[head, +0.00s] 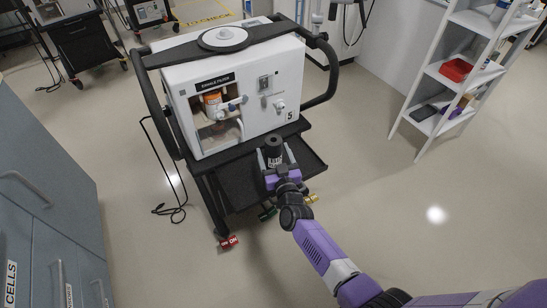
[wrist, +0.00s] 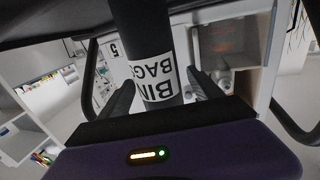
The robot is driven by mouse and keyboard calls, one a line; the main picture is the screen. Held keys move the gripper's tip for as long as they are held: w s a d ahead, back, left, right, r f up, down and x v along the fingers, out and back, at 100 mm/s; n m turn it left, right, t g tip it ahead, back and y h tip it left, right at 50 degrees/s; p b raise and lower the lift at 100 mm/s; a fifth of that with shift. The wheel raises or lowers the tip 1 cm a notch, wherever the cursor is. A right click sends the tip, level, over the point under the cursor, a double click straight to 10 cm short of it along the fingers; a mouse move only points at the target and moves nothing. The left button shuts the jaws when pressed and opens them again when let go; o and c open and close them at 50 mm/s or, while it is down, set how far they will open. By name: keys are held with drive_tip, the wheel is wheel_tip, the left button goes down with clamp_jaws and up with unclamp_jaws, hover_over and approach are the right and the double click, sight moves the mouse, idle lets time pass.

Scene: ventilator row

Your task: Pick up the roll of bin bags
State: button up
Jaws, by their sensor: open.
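The roll of bin bags (head: 273,146) is a black cylinder standing on the black lower shelf (head: 309,163) of the ventilator cart. Its white label reading BIN BAGS shows in the wrist view, where the roll (wrist: 141,35) fills the upper middle. My gripper (head: 276,160) is open, with one finger on each side of the roll. In the wrist view the fingers of my gripper (wrist: 160,88) flank the label, with a gap visible at the right finger. I cannot tell whether the left finger touches the roll. Its base is hidden by my gripper.
The white ventilator (head: 245,85) stands right behind the roll, with black cart rails (head: 157,110) around it. A white shelf unit (head: 440,75) is at the right and grey cabinets (head: 45,170) at the left. A black cable (head: 173,190) lies on the floor. The floor at right is clear.

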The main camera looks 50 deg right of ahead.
clamp_jaws()
drive_tip(key=shift+r, duration=0.1)
